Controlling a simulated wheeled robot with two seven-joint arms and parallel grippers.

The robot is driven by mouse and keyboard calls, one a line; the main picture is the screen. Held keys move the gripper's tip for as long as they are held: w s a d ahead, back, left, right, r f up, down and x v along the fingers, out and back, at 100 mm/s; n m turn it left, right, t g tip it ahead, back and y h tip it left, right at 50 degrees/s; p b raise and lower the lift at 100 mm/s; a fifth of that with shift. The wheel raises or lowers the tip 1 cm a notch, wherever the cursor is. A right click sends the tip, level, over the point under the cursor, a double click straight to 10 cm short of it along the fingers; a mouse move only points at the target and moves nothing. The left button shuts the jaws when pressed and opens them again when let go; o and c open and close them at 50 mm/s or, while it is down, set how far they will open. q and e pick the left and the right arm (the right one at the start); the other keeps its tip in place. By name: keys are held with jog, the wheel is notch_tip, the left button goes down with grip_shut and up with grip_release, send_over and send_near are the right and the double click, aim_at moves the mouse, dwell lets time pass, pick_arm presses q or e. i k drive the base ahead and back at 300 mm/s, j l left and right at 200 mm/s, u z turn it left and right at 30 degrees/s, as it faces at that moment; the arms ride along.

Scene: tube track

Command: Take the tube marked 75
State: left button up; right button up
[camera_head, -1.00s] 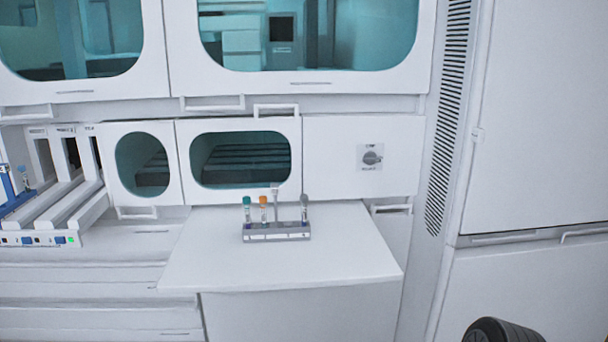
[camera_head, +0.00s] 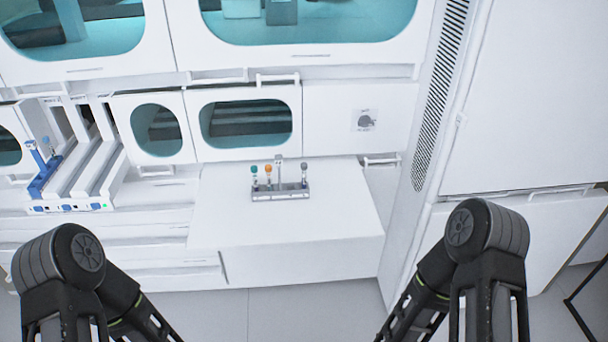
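A small grey rack (camera_head: 280,196) stands on the white table in front of the cabinets. Several tubes stand upright in it: one with a teal cap (camera_head: 254,171), one with an orange cap (camera_head: 268,171) and one with a grey cap (camera_head: 304,168). A pale, taller piece (camera_head: 278,167) rises between the orange and grey caps. Any number on the tubes is too small to read. My two black arms show at the lower left and lower right, well short of the rack. Both grippers are out of view.
The white table (camera_head: 300,230) is clear around the rack. A white machine with lanes and a blue part (camera_head: 45,170) stands at the left. Cabinets with windows line the wall behind. Grey floor (camera_head: 290,310) shows in front of the table.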

aim_at(303, 166)
jog(key=l+u, duration=0.15)
jog(key=u, duration=1.2)
jog(key=l+u, duration=0.35)
jog(key=k+l+u, duration=0.15)
jog(key=l+u, duration=0.2)
jog(key=k+l+u, duration=0.3)
jog(key=l+u, duration=0.35)
jog(key=k+l+u, duration=0.15)
jog(key=k+l, duration=0.7)
jog(key=l, duration=0.1)
